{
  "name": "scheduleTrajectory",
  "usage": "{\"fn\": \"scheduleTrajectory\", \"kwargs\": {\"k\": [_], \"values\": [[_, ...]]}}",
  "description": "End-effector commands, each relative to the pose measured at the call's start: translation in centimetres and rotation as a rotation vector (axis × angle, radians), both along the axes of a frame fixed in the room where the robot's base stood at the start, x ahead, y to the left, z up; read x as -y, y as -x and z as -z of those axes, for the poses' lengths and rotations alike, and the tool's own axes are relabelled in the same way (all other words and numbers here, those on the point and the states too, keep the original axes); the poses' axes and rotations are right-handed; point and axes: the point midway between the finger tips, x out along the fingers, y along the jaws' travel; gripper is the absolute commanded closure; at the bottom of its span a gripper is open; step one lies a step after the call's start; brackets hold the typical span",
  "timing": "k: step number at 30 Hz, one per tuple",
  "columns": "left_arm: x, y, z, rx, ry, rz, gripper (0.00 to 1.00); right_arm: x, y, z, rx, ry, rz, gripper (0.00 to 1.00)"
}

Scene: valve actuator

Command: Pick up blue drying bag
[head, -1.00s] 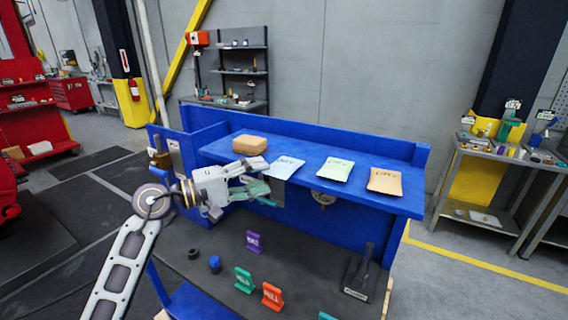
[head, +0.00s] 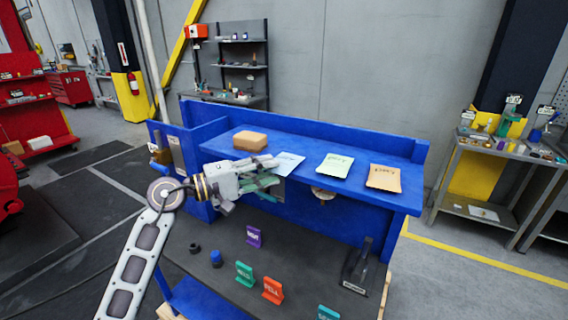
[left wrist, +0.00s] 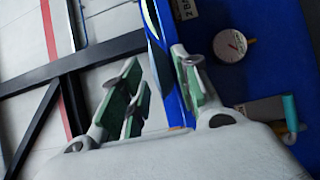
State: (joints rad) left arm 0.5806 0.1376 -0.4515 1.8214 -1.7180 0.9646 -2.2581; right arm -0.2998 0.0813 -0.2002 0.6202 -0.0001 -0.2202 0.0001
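The light blue drying bag (head: 290,162) lies on the blue shelf (head: 310,148), left of a green bag (head: 335,166) and an orange bag (head: 384,178). My left gripper (head: 272,172) is at the shelf's front edge by the blue bag and covers part of it. In the left wrist view its green-padded fingers (left wrist: 160,75) are spread, with a blue shelf edge seen between them. I cannot tell whether the bag lies between the fingers. My right gripper is not in view.
A brown block (head: 250,140) sits on the shelf behind my left gripper. A round gauge (left wrist: 230,45) is on the blue panel below the shelf. The dark worktop (head: 310,250) holds purple, green and orange labelled stands and a black fixture (head: 361,268).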

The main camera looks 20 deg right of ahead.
Motion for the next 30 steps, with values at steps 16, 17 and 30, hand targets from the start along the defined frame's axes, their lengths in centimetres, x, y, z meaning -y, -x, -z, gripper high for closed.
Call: {"fn": "scheduleTrajectory", "kwargs": {"k": [16, 17, 30], "values": [[0.0, 0.0, -0.1, 0.000, 0.000, 0.000, 1.00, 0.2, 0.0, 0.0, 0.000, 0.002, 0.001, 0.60], [0.0, 0.0, -0.1, 0.000, 0.000, 0.000, 1.00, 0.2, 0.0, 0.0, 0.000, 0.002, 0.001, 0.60], [0.0, 0.0, -2.9, 0.004, -0.001, -0.001, 1.00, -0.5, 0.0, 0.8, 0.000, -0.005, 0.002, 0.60]]}}
